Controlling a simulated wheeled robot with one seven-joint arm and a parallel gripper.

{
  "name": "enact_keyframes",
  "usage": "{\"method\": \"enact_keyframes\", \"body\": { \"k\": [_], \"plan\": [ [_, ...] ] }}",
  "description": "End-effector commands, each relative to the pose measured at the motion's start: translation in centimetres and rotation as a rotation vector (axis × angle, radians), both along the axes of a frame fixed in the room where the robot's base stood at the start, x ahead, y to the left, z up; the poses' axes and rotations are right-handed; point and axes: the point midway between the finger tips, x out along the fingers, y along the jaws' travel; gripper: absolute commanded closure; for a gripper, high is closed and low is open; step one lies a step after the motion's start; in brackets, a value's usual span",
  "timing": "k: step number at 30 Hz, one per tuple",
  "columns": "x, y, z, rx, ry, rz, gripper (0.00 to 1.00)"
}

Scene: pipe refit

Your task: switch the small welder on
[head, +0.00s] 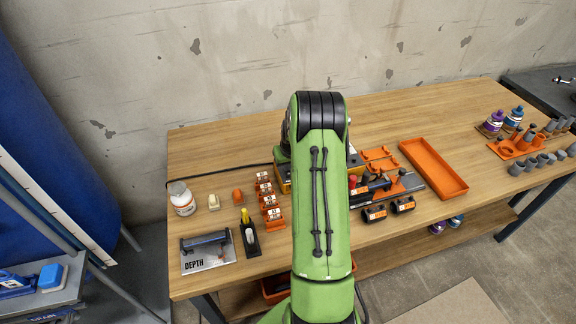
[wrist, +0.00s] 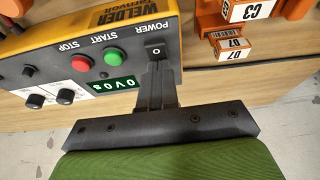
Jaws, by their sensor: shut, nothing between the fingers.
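The small welder (wrist: 100,40) is a yellow box with a grey front panel, marked WELDER, upside down in the wrist view. Its panel has a black POWER switch (wrist: 155,49) with a white round mark, a green START button (wrist: 113,56), a red STOP button (wrist: 82,63) and a dark green display (wrist: 113,86) with white characters. My gripper (wrist: 157,66) is shut and empty, its fingertips right at the POWER switch; I cannot tell whether they touch it. In the head view my arm hides most of the welder (head: 284,181) and all of my gripper.
Orange blocks with number labels (wrist: 234,45) stand close beside the welder. On the wooden bench (head: 230,150) are an orange tray (head: 434,168), a white bottle (head: 181,198), a depth gauge plate (head: 208,252) and orange holders (head: 268,200).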

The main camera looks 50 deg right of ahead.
Motion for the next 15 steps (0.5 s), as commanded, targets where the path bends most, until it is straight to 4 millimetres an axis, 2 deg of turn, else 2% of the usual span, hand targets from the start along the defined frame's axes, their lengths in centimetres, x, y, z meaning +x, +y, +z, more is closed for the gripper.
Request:
{"method": "enact_keyframes", "body": {
  "k": [1, 15],
  "plan": [
    [-0.3, 0.3, -0.5, 0.009, 0.011, 0.0, 1.0],
    [-2.0, 1.2, -0.8, 0.017, 0.021, -0.001, 1.0]
  ]
}}
